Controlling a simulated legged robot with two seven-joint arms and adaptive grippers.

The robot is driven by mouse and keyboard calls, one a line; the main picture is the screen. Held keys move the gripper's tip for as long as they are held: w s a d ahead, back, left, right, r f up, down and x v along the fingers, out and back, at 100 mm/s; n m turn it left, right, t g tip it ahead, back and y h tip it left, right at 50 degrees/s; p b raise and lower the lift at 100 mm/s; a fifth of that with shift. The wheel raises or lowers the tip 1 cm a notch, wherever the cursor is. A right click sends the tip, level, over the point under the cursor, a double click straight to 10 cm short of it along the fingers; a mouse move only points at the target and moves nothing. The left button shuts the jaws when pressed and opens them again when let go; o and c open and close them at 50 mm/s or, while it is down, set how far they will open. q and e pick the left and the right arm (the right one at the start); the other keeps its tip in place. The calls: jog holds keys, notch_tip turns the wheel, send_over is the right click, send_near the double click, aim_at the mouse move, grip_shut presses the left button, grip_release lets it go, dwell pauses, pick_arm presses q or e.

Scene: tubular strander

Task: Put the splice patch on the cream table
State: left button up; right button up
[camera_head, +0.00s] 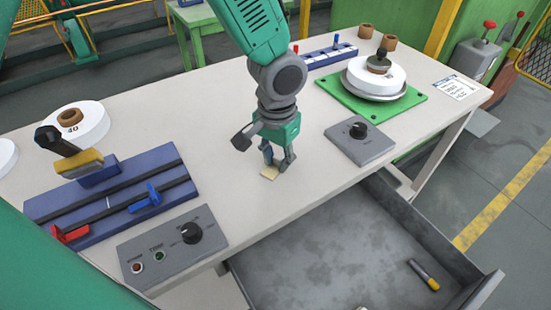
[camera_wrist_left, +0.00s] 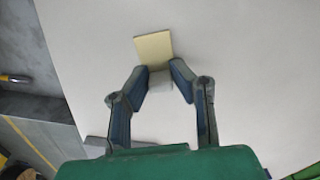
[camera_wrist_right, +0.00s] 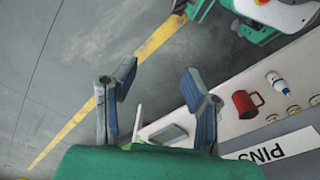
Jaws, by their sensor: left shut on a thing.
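The splice patch (camera_head: 270,173) is a small pale-yellow square, low at the cream table (camera_head: 310,140) near its front edge. It also shows in the left wrist view (camera_wrist_left: 153,47), just beyond the fingertips. My left gripper (camera_head: 278,163) points down and is shut on the patch at a small grey part between its fingers (camera_wrist_left: 159,79). I cannot tell whether the patch touches the tabletop. My right gripper (camera_wrist_right: 158,80) is open and empty, seen only in its own wrist view, above grey floor.
A blue slotted fixture (camera_head: 110,195) and a grey knob panel (camera_head: 172,247) stand at left. A small knob box (camera_head: 360,140) and a green plate with a white spool (camera_head: 372,98) are at right. An open grey drawer (camera_head: 340,240) holds a marker-like item. Tabletop around the patch is clear.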

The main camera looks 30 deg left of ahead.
aim_at(279, 159)
pick_arm(q)
jog(key=shift+d+r, duration=0.15)
jog(key=shift+d, duration=0.95)
jog(key=shift+f, duration=0.2)
jog(key=o, duration=0.8)
jog(key=shift+a, duration=0.3)
jog(key=shift+s+a+f, duration=0.15)
jog(key=shift+a, duration=0.7)
jog(key=shift+d, duration=0.8)
jog(key=shift+a+r, duration=0.2)
jog(key=shift+r, duration=0.05)
jog(key=r, duration=0.2)
jog(key=r+p, duration=0.1)
jog(key=r, duration=0.1)
jog(key=shift+a, duration=0.35)
notch_tip(279, 159, up, 8)
jog(key=p, duration=0.1)
jog(key=shift+d, duration=0.25)
pick_arm(e)
jog(key=shift+d+r, duration=0.55)
jog(key=shift+r, duration=0.35)
pick_arm(q)
jog(key=shift+a, duration=0.2)
pick_arm(e)
jog(key=shift+a, duration=0.15)
